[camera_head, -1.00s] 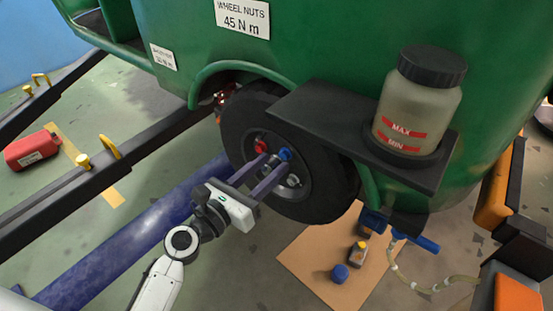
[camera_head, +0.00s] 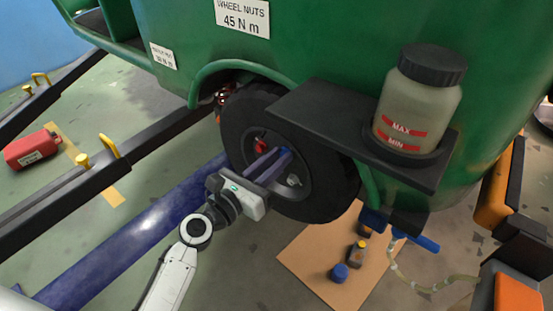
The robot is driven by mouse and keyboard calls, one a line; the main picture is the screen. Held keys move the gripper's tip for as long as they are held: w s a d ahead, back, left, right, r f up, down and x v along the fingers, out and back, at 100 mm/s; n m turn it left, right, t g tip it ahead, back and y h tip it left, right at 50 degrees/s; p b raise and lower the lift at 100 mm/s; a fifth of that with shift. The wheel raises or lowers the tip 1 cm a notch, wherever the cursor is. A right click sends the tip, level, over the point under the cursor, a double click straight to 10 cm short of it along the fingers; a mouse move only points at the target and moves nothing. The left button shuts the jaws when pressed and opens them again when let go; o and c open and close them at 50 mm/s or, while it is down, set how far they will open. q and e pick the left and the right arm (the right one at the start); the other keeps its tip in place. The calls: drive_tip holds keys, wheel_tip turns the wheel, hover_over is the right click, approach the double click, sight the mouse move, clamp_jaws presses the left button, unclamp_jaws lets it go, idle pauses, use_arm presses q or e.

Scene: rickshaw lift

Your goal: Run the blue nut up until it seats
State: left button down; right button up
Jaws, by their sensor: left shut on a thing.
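The blue nut (camera_head: 285,153) is on the wheel (camera_head: 318,184) hub, right of the red nut (camera_head: 260,145). My left gripper (camera_head: 278,157) reaches in from the lower left, its fingers shut on the blue nut. The fingers cover much of the nut, so I cannot tell whether it touches the wheel face. A bare metal stud or nut (camera_head: 293,180) shows below the fingers. My right gripper is not in view.
A black shelf (camera_head: 310,120) with a fluid bottle (camera_head: 420,100) juts out above the wheel. A blue beam (camera_head: 140,235) and a dark rail (camera_head: 70,200) lie left. A cardboard sheet (camera_head: 310,265) with small bottles lies below.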

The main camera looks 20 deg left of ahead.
use_arm(q)
drive_tip(key=shift+m, duration=0.3)
drive_tip(key=shift+s+d+f+m+p, duration=0.15)
drive_tip(key=shift+m+p, duration=1.05)
drive_tip(key=shift+m, duration=4.2)
drive_tip(key=shift+w+a+f+m+p, duration=0.15)
drive_tip(key=shift+m+p, duration=1)
drive_tip(key=shift+m, duration=4.25)
drive_tip(key=shift+s+d+f+m+p, duration=0.15)
drive_tip(key=shift+m+p, duration=1.05)
drive_tip(key=shift+m, duration=4.2)
drive_tip(key=shift+f, duration=0.1)
